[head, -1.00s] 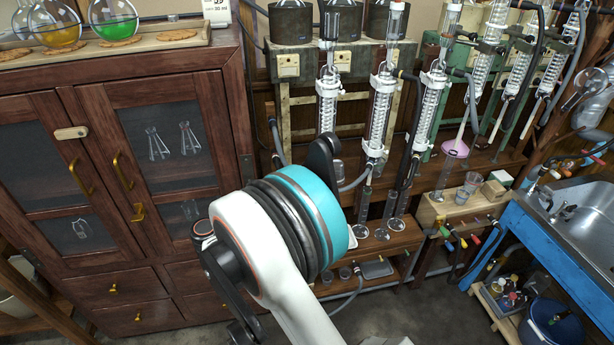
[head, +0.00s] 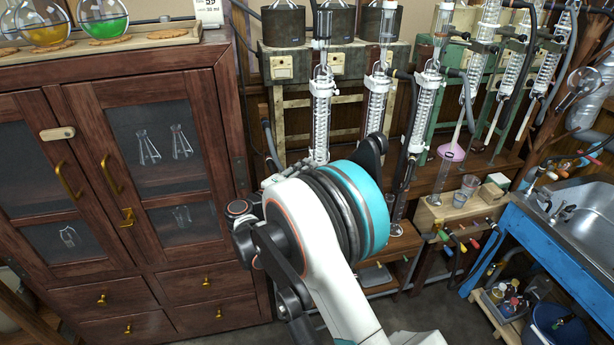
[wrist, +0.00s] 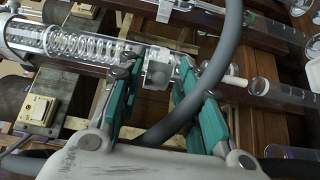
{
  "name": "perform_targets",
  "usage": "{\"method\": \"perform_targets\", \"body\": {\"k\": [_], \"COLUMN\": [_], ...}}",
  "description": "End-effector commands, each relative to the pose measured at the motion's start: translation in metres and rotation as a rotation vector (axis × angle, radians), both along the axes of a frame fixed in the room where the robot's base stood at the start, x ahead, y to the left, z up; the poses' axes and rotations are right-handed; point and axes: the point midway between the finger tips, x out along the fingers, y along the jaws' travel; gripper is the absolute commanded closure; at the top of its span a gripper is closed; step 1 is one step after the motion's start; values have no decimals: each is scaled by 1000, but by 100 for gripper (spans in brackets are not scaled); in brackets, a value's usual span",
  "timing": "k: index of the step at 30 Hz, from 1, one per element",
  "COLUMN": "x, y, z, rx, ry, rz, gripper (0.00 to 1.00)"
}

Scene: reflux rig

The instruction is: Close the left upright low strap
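The left upright condenser (head: 321,105) is a coiled glass tube against a dark wooden upright, with light clamps along it. My arm hides its lower end in the head view. In the wrist view a coiled glass condenser (wrist: 90,45) lies across the picture, with a pale metal clamp or strap (wrist: 158,70) at its right end. My gripper (wrist: 160,68) has teal fingers spread apart, one tip on each side of that clamp. Whether the tips touch it, and whether the strap is open or closed, I cannot tell.
A thick grey hose (wrist: 215,75) runs across the wrist view close to the right finger. A wooden cabinet (head: 105,180) stands at left. More condensers (head: 425,110) stand to the right, with a sink (head: 575,205) beyond.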

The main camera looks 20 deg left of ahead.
Motion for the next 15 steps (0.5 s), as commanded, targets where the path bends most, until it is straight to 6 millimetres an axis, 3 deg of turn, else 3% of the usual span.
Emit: {"method": "perform_targets", "body": {"k": [11,12,15], "x": [7,7,7], "y": [-3,-3,-3], "z": [1,1,1], "rx": [0,0,0], "ry": [0,0,0], "rz": [0,0,0], "gripper": [68,70,92]}}
